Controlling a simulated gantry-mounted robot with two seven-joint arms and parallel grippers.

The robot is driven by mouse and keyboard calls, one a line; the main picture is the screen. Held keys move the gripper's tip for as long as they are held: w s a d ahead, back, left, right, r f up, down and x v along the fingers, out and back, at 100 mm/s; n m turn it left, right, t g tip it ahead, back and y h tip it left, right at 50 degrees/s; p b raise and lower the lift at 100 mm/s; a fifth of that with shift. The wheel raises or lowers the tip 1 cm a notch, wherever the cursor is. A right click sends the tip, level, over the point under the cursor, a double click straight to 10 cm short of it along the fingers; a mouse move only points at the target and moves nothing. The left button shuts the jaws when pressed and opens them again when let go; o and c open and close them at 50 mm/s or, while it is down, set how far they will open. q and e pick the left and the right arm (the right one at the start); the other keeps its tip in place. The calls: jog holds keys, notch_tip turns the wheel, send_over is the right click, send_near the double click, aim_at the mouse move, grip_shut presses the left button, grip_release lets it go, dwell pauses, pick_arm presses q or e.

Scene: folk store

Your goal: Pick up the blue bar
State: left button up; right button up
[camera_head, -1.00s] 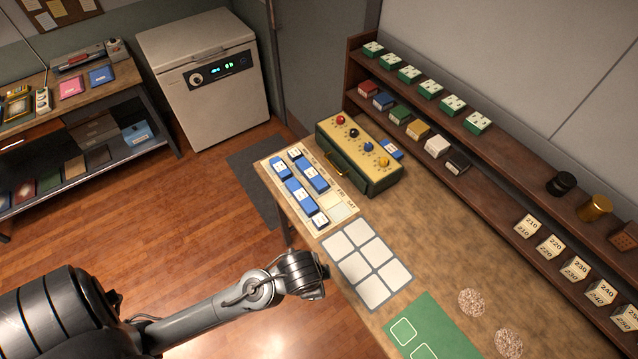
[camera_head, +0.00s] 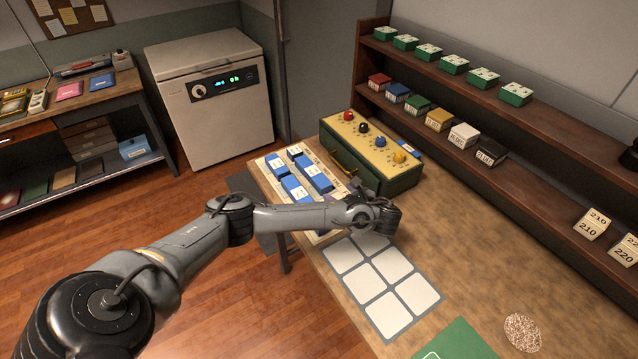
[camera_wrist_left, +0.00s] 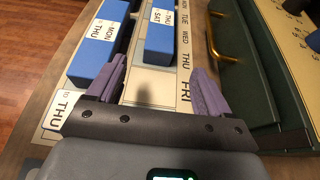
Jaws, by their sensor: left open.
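Several blue bars with white labels lie on a pale weekday board (camera_head: 258,172) at the table's left edge. In the head view, one bar (camera_head: 275,165) is at the far left, a longer one (camera_head: 314,173) is right of it, and another (camera_head: 297,190) is nearer my arm. In the wrist view, a bar marked MON and THU (camera_wrist_left: 100,45) is at left and one marked THU and SAT (camera_wrist_left: 161,32) is at centre. My left gripper (camera_wrist_left: 155,78) is open above the board, its purple fingers apart with pale board between them. My forearm hides the board's near part. My right gripper is not seen.
A green case (camera_head: 385,178) with coloured knobs and a brass handle stands close right of the board. White squares (camera_head: 385,313) are in front. A shelf (camera_head: 545,172) with small boxes lines the back.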

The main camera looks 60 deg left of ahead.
aim_at(325, 184)
pick_arm(q)
jog(key=x, duration=0.5)
jog(key=shift+a+b, duration=0.35)
jog(key=shift+a, duration=0.05)
jog(key=b+x, duration=0.1)
jog(key=x, duration=0.3)
jog(key=shift+s+f, duration=0.1)
jog(key=shift+f, duration=0.1)
jog(key=shift+a+f, duration=0.15)
jog(key=shift+a, duration=0.4)
jog(key=shift+c, duration=0.3)
jog(key=c, duration=1.1)
